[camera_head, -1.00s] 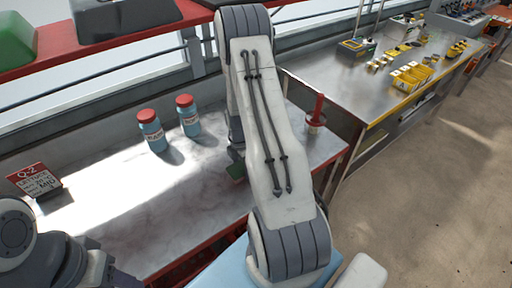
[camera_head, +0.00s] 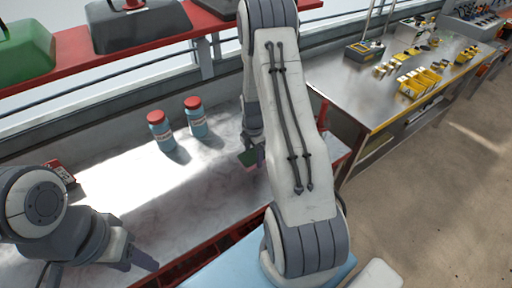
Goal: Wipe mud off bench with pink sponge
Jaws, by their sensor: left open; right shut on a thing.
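The bench (camera_head: 190,190) is a pale marbled top with a red front edge, running along the wall. My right gripper (camera_head: 250,148) is over the bench, mostly behind my own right arm. It is shut on a small sponge (camera_head: 248,158) that looks green with a pinkish side. The sponge is low, at or just above the bench top; I cannot tell whether it touches. My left gripper (camera_head: 140,262) is open and empty near the bench's front edge at the lower left. I see no clear mud; my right arm hides part of the bench.
Two blue bottles with red lids (camera_head: 161,131) (camera_head: 196,117) stand at the back of the bench. A small sign (camera_head: 62,173) is partly behind my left arm. A red-handled tool (camera_head: 322,114) stands at the right end. A steel table (camera_head: 375,95) is beyond.

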